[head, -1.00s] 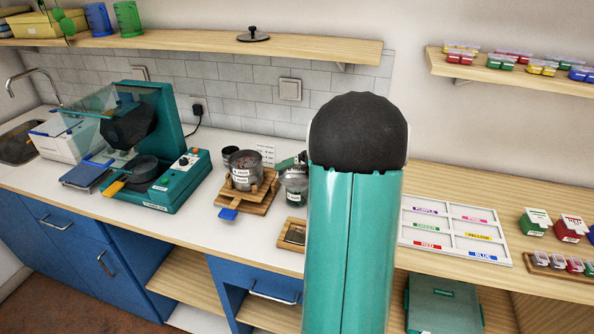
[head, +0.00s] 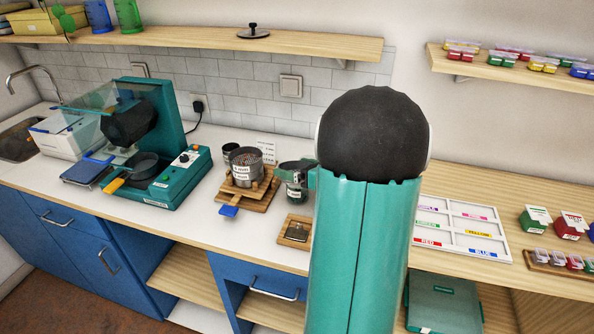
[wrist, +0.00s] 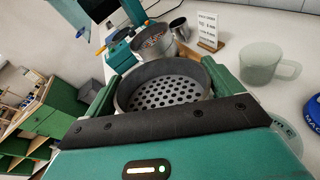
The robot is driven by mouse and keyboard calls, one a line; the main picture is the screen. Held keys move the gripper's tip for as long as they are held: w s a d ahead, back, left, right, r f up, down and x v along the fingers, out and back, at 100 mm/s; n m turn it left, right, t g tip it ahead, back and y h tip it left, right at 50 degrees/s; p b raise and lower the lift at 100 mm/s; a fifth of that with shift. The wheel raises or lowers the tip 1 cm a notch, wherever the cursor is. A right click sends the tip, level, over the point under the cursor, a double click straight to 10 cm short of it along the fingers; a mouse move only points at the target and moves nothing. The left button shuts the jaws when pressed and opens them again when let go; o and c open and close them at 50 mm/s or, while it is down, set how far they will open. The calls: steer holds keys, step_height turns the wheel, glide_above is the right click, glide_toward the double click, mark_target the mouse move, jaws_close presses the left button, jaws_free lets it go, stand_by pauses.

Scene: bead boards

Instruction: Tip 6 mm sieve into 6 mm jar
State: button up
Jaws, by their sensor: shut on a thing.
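My gripper (wrist: 165,82) is shut on a grey round sieve (wrist: 150,100), with one green finger on each side of it. In the wrist view the sieve's perforated floor shows, and I see no beads on it. In the head view the sieve (head: 296,165) is just left of my arm, which hides most of my gripper.
A sieve stack (head: 245,167) stands on a wooden stand with a blue handle, left of the held sieve. A small wooden tray (head: 296,233) lies in front. A clear glass mug (wrist: 262,68) and a text card (wrist: 208,30) are near in the wrist view. A teal machine (head: 170,175) stands further left.

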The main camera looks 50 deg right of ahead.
steer(key=shift+r+n+t, duration=1.1)
steer(key=shift+r+n, duration=0.1)
steer(key=shift+r, duration=0.3)
